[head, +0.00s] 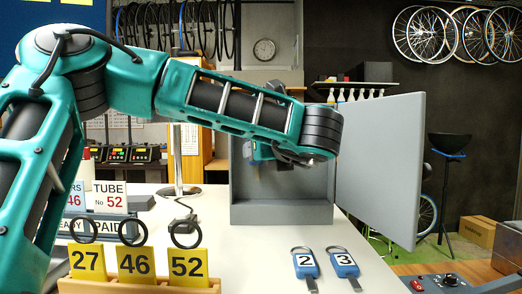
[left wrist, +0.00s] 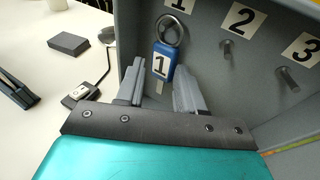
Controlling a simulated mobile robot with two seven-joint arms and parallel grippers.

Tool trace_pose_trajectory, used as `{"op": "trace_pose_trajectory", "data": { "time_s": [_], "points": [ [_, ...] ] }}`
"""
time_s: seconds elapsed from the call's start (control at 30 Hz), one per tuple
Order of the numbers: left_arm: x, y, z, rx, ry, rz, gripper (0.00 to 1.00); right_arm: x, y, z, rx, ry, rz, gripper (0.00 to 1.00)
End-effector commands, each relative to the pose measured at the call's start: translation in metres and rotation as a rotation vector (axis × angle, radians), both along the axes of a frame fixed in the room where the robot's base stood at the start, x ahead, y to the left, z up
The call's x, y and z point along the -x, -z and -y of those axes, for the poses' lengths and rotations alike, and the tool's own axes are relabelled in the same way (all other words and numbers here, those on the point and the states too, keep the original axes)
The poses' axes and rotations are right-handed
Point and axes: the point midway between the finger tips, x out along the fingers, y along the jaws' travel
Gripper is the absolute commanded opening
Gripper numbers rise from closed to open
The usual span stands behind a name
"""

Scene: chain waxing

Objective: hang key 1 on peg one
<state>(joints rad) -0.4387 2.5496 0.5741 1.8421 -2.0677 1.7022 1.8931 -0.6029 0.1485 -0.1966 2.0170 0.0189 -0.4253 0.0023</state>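The grey key cabinet (head: 282,214) stands on the table with its door (head: 381,165) swung open to the right. In the left wrist view, key 1 (left wrist: 163,62), with a blue tag, hangs against the back panel below the "1" label. Its ring (left wrist: 171,31) is at the place of peg one; the peg itself is hard to make out. My left gripper (left wrist: 158,68) is inside the cabinet, its fingers apart on either side of the tag's lower end, with gaps showing. My right gripper is not in view.
Peg two (left wrist: 228,48) and peg three (left wrist: 283,74) are bare. Key 2 (head: 306,262) and key 3 (head: 343,262) lie on the table before the cabinet. A wooden rack (head: 140,286) with yellow number cards and rings stands at front left.

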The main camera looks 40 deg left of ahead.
Motion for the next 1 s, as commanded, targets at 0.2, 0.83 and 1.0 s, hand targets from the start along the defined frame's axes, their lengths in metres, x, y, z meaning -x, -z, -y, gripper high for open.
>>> {"op": "trace_pose_trajectory", "data": {
  "time_s": [0.2,0.83,1.0],
  "points": [
    [0.0000,0.0001,-0.0001,0.000,0.000,0.000,0.37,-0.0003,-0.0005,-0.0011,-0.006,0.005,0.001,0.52],
    [0.0000,0.0001,-0.0001,0.000,0.000,0.000,0.67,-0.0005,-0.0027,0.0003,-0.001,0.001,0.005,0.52],
    [0.0000,0.0002,-0.0001,0.001,0.000,0.000,0.80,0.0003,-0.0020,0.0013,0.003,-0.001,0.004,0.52]
  ]
}}
